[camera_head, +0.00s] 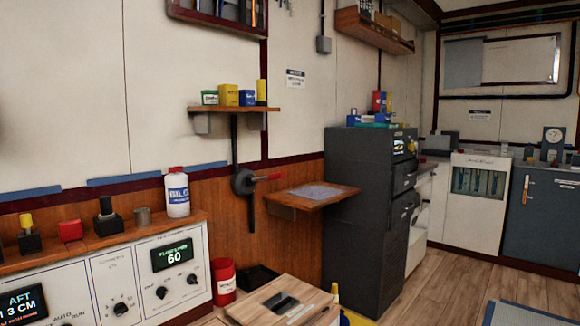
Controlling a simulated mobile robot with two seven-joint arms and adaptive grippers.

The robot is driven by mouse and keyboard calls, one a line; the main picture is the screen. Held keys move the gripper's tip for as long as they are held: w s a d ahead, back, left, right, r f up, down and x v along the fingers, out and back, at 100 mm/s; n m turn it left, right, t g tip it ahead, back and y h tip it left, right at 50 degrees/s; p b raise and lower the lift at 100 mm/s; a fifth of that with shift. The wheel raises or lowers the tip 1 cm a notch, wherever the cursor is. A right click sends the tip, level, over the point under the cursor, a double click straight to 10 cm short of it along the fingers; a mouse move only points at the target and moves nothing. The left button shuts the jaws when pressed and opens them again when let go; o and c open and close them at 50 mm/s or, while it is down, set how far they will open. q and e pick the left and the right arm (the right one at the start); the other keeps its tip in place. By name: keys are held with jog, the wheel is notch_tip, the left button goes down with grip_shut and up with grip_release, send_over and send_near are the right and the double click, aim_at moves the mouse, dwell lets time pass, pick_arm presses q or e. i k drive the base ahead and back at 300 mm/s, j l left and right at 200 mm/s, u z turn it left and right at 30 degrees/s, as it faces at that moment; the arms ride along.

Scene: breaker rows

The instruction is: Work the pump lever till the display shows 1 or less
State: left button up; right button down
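A dark wall pump (243,182) with a round body sits on the wood panelling, on a black vertical pipe. Its lever (268,178) has a red grip and points right, roughly level. A display (22,303) at the lower left reads AFT and what looks like 13 CM; the picture's left edge cuts it off. A second display (173,256) on the same white console reads 60 under a small line of text that I cannot read surely. Neither of my grippers is in view.
A small wooden shelf (312,196) juts out just right of the lever, beside a dark grey cabinet (370,200). A shelf with cans (235,108) is above the pump. A white bottle (177,192), a red can (223,281) and a wooden box (280,303) stand nearby. Floor (450,285) is open at right.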

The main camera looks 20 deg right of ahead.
aim_at(280, 175)
jog(key=i+l, duration=0.15)
jog(key=l, duration=0.5)
jog(key=i+l+u, duration=0.15)
jog(key=l, duration=0.5)
jog(key=i+l, duration=0.15)
jog(key=l, duration=0.5)
jog(key=i+l+u, duration=0.1)
jog(key=l, duration=0.55)
jog(key=i+l+u, duration=0.1)
jog(key=l, duration=0.55)
